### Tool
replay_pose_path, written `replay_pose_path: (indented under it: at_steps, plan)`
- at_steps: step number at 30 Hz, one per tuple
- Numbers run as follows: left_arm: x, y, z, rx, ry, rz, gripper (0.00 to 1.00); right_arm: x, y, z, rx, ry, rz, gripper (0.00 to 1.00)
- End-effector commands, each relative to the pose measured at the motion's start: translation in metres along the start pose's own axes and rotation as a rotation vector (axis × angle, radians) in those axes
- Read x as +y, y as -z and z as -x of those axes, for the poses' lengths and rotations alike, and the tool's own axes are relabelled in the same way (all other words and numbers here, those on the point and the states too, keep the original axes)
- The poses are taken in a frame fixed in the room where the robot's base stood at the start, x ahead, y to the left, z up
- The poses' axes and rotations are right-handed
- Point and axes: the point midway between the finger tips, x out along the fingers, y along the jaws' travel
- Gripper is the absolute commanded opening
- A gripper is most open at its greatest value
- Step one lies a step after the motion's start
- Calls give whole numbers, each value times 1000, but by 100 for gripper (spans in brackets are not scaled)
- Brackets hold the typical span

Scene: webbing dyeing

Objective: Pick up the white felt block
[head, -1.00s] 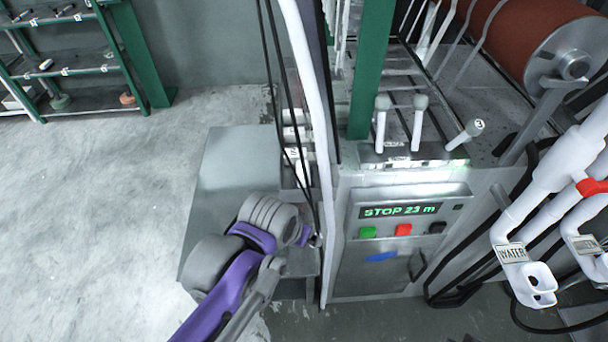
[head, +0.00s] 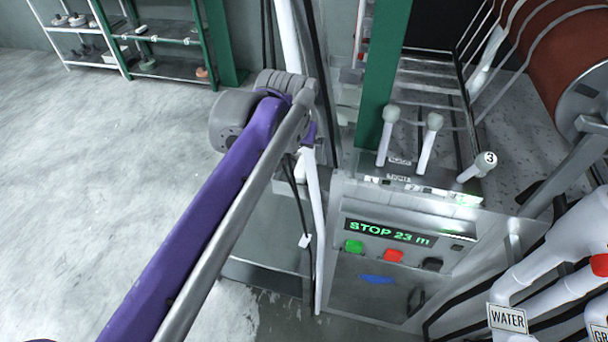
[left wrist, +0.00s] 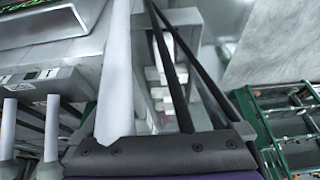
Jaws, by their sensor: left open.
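My left gripper (head: 310,132) is mostly hidden behind my own arm in the head view, beside the tall white pole. In the left wrist view its dark palm and spread fingers (left wrist: 160,128) show along the bottom; it is open, with nothing visibly held. Several white blocks (left wrist: 155,76) sit in a row in a narrow grey holder beyond the gripper, behind the pole and dark straps. I cannot tell which of them is the white felt block. In the head view a pale piece (head: 300,168) shows just below the gripper, mostly covered. My right gripper is not in view.
The white pole (head: 312,210) and black cords with a white tag (head: 305,240) stand close to the gripper. A control panel (head: 390,233) reads "STOP 23 m", with white levers (head: 426,140) above. Green shelving (head: 165,65) is at the back left. The left floor is clear.

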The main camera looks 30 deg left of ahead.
Motion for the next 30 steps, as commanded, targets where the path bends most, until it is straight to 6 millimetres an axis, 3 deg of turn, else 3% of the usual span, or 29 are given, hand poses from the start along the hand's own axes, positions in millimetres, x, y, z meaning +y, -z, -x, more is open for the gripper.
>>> replay_pose_path:
  at_steps: [5, 12, 20, 30]
  plan:
    - [-2, 5, -4, -2, 2, 5, 100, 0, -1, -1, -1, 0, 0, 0]
    - [-2, 5, -41, -2, 2, 5, 100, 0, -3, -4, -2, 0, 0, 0]
    - [-3, 6, -62, -1, 2, 5, 100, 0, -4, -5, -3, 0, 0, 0]
    - [-5, 8, -106, -1, 2, 4, 100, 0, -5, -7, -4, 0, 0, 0]
